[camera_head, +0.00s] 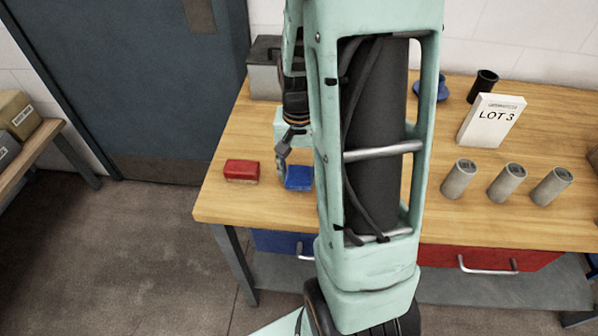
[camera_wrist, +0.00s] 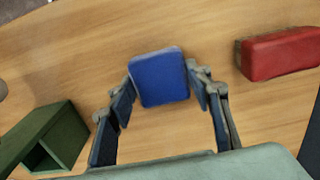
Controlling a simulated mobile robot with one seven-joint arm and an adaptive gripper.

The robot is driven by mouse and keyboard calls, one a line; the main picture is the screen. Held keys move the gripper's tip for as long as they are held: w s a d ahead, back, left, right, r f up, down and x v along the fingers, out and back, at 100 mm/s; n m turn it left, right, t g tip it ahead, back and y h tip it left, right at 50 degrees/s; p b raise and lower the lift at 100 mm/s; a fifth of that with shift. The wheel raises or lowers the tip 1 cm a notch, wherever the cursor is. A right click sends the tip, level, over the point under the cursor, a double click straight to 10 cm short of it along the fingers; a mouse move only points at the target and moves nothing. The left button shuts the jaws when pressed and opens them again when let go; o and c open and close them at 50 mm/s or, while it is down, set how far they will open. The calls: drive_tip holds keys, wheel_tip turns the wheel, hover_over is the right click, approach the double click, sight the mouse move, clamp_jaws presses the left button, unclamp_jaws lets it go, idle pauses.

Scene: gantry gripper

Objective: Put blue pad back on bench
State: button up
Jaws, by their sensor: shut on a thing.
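The blue pad (camera_head: 299,178) is at the left part of the wooden bench (camera_head: 265,210), just right of a red block. In the wrist view the blue pad (camera_wrist: 160,77) sits between the two fingertips of my gripper (camera_wrist: 163,84), which touch its left and right sides. My gripper (camera_head: 283,158) is low over the bench top in the head view, partly hidden by my arm. I cannot tell whether the pad's underside touches the wood.
The red block (camera_head: 241,171) lies close to the pad, and a green open-sided box (camera_wrist: 45,140) is on the other side in the wrist view. A grey box (camera_head: 264,72) is behind. Three grey cylinders (camera_head: 507,183) and a LOT 3 sign (camera_head: 491,121) stand right.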

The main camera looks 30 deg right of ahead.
sight(299, 175)
drive_tip(key=o, duration=1.2)
drive_tip(key=shift+f, duration=0.1)
wheel_tip(299, 175, up, 12)
drive_tip(key=p, duration=0.1)
drive_tip(key=shift+r, duration=0.2)
